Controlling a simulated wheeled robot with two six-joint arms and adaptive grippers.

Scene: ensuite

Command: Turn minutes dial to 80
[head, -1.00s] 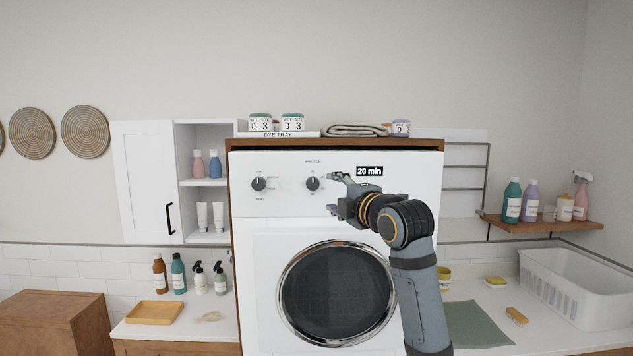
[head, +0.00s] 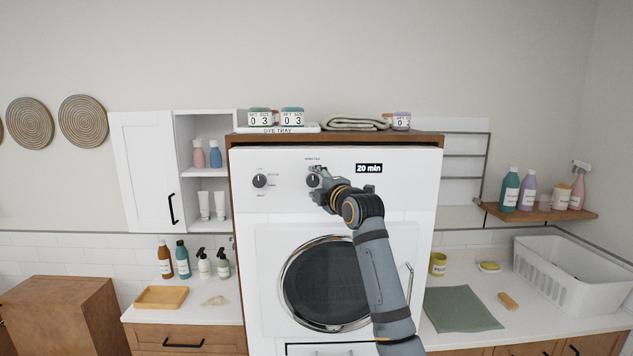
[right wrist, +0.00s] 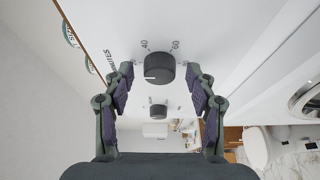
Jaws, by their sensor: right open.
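The minutes dial (head: 312,180) is a round dark knob on the white front panel of the machine (head: 400,195). In the right wrist view the minutes dial (right wrist: 160,68) sits ahead between the open fingers, with 40 and 60 printed beside it and a pale pointer line on its face. My right gripper (head: 318,183) is open at the dial and partly covers it; in the right wrist view the fingers (right wrist: 160,85) stand on both sides of the knob, seemingly not touching it. The display (head: 369,168) reads 20 min. My left gripper is not in view.
A second dark dial (head: 259,181) is on the panel to the left. The round glass door (head: 325,285) is below, partly behind my right arm. A dye tray (head: 278,129), jars and a folded towel (head: 357,123) lie on top. Free room lies in front of the panel.

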